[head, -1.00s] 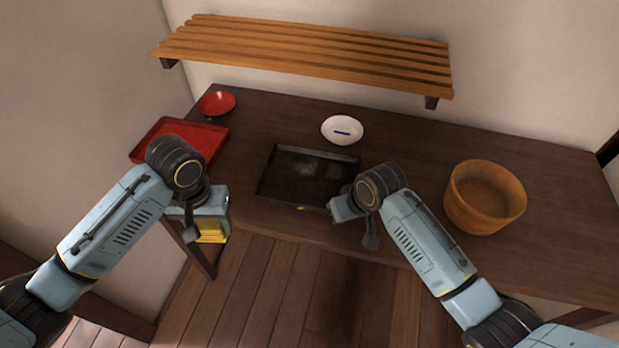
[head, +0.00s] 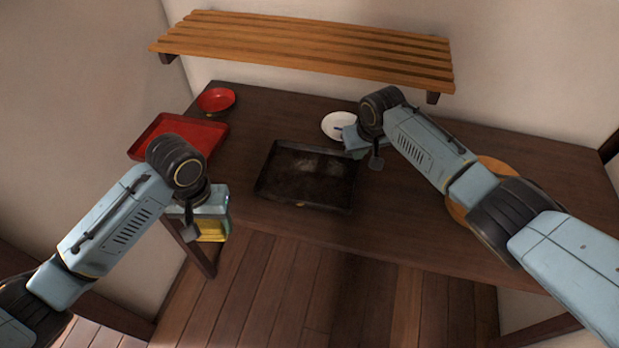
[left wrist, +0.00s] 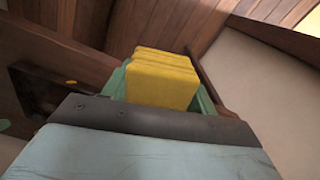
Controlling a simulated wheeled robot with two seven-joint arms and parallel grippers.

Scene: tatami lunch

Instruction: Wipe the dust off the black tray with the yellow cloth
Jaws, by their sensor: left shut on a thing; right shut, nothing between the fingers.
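The black tray (head: 290,193) lies on the dark table near its front edge, with pale dust patches (head: 322,166) on its floor. The yellow cloth (head: 211,229) is in my left gripper (head: 211,220), which is shut on it in front of the table's edge, left of the tray. The folded cloth fills the jaws in the left wrist view (left wrist: 163,78). My right gripper (head: 356,147) is over the table beyond the tray's back right corner, beside the white bowl (head: 336,124). It is shut and empty; its fingertips are mostly hidden.
A red tray (head: 205,133) and a red bowl (head: 216,99) stand at the left of the table. A wooden tub (head: 494,165) at the right is mostly hidden behind my right arm. A slatted shelf (head: 300,48) hangs on the wall above the table's back.

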